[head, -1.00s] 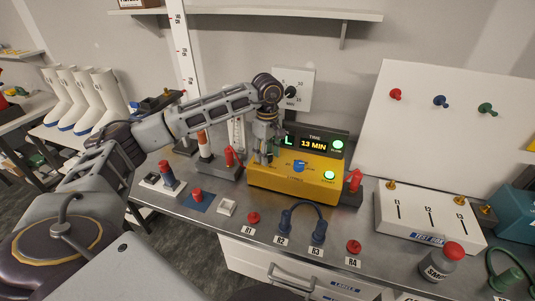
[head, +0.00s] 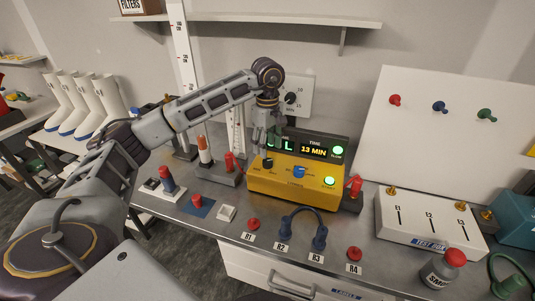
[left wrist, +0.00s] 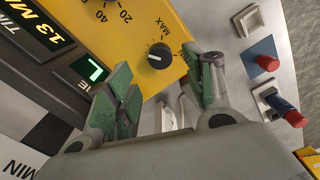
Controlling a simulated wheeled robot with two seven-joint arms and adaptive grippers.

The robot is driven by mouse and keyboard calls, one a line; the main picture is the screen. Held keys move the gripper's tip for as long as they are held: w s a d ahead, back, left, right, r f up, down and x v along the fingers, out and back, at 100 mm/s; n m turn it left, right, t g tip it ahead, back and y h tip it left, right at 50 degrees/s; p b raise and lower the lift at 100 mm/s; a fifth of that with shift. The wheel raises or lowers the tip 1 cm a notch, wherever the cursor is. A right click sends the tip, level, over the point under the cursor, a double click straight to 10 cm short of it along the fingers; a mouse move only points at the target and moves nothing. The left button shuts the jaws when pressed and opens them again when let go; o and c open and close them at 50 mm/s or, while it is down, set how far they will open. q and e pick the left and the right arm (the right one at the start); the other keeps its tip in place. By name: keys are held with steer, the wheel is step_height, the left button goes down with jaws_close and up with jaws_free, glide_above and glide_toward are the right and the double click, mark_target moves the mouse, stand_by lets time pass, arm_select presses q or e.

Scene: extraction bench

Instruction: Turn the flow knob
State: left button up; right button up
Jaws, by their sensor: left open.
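The yellow box (head: 290,193) stands on the bench with a black knob (head: 267,163) at its left and a blue knob (head: 299,171) in its middle. In the left wrist view the black knob (left wrist: 159,55) has a white pointer line and the word MAX beside it. I take it for the flow knob, but the label is too small to be sure. My left gripper (head: 266,147) is open, pointing down just above the black knob. In the left wrist view the knob shows beyond and between the green fingertips (left wrist: 164,76), apart from them. My right gripper is out of view.
A display (head: 313,149) behind the box reads 13 MIN, with a lit green button. Red and white posts (head: 205,150) stand left of the box. A red-topped part (head: 354,187) stands close on its right. Plugs and a cable lie in front.

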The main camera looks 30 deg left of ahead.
mark_target(268, 160)
arm_select(q)
steer(key=shift+r, duration=3)
steer(key=shift+r, duration=0.1)
